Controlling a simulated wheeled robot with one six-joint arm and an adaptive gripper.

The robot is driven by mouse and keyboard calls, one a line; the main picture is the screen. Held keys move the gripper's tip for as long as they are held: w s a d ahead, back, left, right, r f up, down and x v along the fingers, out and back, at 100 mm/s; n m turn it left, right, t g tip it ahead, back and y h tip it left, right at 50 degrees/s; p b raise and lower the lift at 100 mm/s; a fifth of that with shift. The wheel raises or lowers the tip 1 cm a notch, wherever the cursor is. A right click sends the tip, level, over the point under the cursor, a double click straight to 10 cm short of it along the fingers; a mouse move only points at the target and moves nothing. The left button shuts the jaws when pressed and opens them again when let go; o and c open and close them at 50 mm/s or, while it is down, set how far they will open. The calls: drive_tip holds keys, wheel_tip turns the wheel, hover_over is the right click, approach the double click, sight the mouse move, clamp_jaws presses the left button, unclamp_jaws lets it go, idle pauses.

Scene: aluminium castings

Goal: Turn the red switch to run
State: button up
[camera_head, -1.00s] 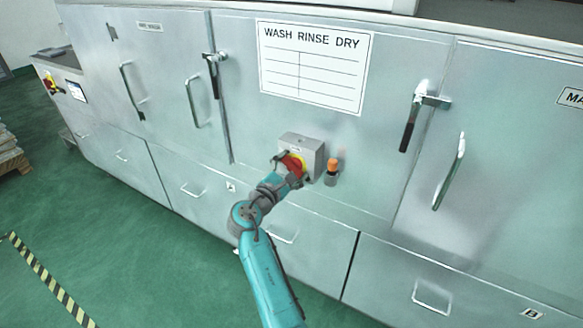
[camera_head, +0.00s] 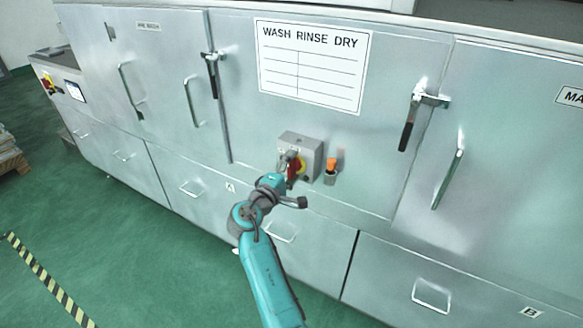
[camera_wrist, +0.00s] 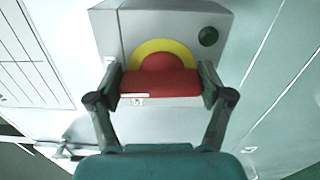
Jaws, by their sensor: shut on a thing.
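The red switch (camera_wrist: 160,82) sits on a yellow disc on the front of a grey box (camera_wrist: 118,30). In the wrist view the fingers of my gripper (camera_wrist: 160,88) stand at both ends of its red handle and are shut on it. In the head view the switch (camera_head: 292,172) is partly hidden behind my gripper (camera_head: 290,165), and the box (camera_head: 313,150) is fixed to the metal cabinet front. I cannot read any position marks around the switch.
An orange-topped part (camera_head: 332,168) sticks out just right of the box. A dark-gripped door latch (camera_head: 408,125) and a door handle (camera_head: 450,178) stand out further right. A white sign (camera_head: 313,62) hangs above. The green floor (camera_head: 130,240) is clear at the left.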

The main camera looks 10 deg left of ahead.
drive_tip(key=shift+m, duration=0.5)
drive_tip(key=o, duration=1.1)
drive_tip(key=v, duration=1.2)
